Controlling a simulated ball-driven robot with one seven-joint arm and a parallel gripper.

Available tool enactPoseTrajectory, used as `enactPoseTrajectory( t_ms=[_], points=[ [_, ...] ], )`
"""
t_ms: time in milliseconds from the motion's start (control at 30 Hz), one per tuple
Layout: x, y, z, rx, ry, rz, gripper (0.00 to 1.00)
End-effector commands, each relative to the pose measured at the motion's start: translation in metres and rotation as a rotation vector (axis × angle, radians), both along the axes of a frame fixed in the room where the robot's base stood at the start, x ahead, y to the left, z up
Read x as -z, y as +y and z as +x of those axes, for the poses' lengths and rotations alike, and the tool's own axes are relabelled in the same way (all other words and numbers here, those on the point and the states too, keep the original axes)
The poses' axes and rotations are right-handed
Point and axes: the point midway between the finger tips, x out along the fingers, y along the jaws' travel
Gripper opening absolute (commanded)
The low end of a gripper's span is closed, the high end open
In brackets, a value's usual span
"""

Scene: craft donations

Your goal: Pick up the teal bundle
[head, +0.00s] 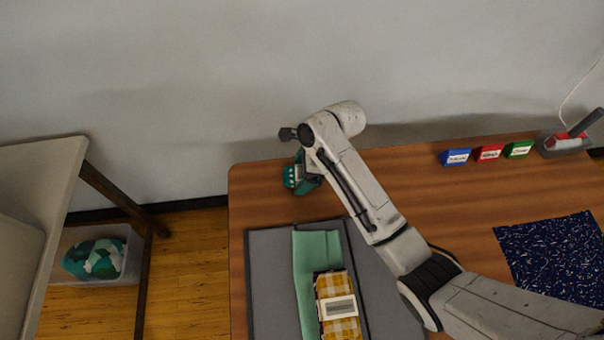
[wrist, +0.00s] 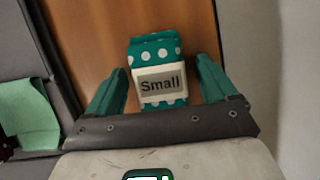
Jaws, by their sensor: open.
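The teal bundle (wrist: 153,51) has white dots and a pale band with a grey label reading "Small". In the wrist view it lies on the brown wooden table between the two teal fingers of my gripper (wrist: 163,66). The fingers are open, with a visible gap on each side of the bundle. In the head view, a bit of the bundle (head: 289,176) shows at the table's far left corner, mostly hidden by my gripper (head: 303,174).
A grey board (head: 267,285) holds a green cloth (head: 314,250) and a yellow checked bundle (head: 338,303). Blue (head: 455,157), red (head: 487,153) and green (head: 519,149) label blocks stand at the back. A dark speckled cloth (head: 555,258) lies right. The wall is close behind.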

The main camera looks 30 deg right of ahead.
Motion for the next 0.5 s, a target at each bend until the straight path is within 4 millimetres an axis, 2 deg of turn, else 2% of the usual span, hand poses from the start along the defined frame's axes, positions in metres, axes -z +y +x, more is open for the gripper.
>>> enactPoseTrajectory(
  t_ms=[333, 500],
  points=[
    [0.0013, -0.0001, 0.0002, -0.001, -0.001, -0.001, 0.85],
    [0.0016, -0.0001, 0.0002, -0.001, -0.001, -0.001, 0.68]
  ],
)
